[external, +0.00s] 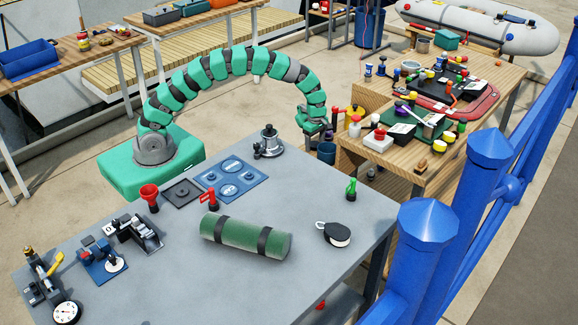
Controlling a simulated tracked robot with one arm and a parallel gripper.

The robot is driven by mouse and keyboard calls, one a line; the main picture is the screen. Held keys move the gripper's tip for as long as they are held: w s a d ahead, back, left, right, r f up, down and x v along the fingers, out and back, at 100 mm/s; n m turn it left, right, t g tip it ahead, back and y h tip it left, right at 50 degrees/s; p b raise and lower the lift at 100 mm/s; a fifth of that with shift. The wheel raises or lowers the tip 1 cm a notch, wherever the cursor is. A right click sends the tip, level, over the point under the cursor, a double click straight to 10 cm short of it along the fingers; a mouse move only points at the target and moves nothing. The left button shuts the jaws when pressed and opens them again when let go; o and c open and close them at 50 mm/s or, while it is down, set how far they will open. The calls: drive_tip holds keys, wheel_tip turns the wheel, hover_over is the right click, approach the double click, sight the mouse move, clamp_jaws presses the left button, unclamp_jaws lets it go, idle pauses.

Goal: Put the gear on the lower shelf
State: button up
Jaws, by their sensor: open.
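No item is clearly recognisable as the gear. My arm arches over to the right, and my gripper (316,134) points down beside the wooden bench's left end, right of the silver part. It is open; I see nothing held, though the fingertips are small.
The wooden bench (425,165) is crowded with bottles, jars and small parts. Blue railing posts (424,240) stand at right. The grey table's front middle is clear.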

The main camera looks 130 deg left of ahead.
sight(315, 144)
wheel_tip(315, 144, up, 12)
drive_tip(key=p, duration=0.2)
drive_tip(key=w+d+r+m+t+y, duration=0.2)
drive_tip(key=w+d+r+m, duration=0.4)
drive_tip(key=r, duration=0.3)
drive_tip(key=w+d+r+m+t+y, duration=0.1)
drive_tip(key=w+d+r+m, duration=0.3)
drive_tip(key=w+d+r, duration=0.35)
drive_tip(key=w+d+r+m+t, duration=0.2)
drive_tip(key=w+d+r+m, duration=0.15)
drive_tip(key=d+r, duration=0.35)
drive_tip(key=w+d+r+m+t, duration=0.25)
drive_tip(key=d+r+m, duration=0.25)
drive_tip(key=r, duration=0.4)
drive_tip(key=s+d+r+m+t+h, duration=0.1)
drive_tip(key=s+d+r+m+t, duration=0.3)
drive_tip(key=d+r+m, duration=0.4)
drive_tip(key=s+d+r+m+t+h, duration=0.2)
drive_tip(key=d+r+m, duration=0.7)
drive_tip(key=d+r, duration=0.9)
drive_tip(key=s+d+t, duration=0.2)
drive_tip(key=s+d, duration=0.1)
drive_tip(key=s, duration=0.1)
drive_tip(key=shift+s+d, duration=0.15)
drive_tip(key=shift+s, duration=0.2)
drive_tip(key=shift+m, duration=0.25)
